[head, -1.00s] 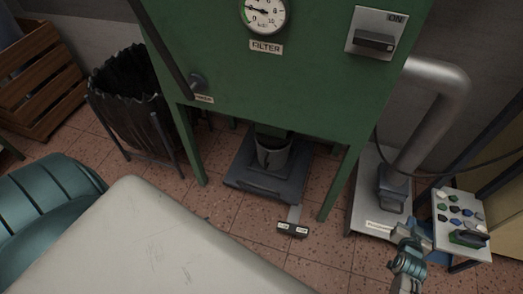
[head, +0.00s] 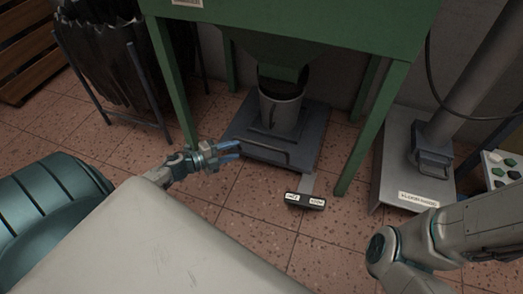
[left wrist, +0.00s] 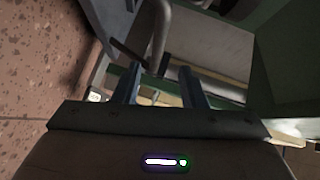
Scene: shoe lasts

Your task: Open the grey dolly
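The grey dolly (head: 310,146) is a low, dark platform on the floor under the green cabinet, with a bar handle (head: 258,150) along its front. A grey bucket (head: 282,110) stands on it. My left gripper (head: 240,150) is just left of the handle, its blue fingers apart. In the left wrist view the two fingers (left wrist: 160,88) are open, with a grey bar in front of them; I cannot tell whether they touch it. My right arm shows at the lower right, but its gripper is out of view.
A small black block (head: 304,201) with two white labels lies in front of the dolly, at a grey strip. Green cabinet legs (head: 372,130) flank the dolly. A black bag on a stand (head: 105,60) is left; a grey metal plate (head: 395,150) is right.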

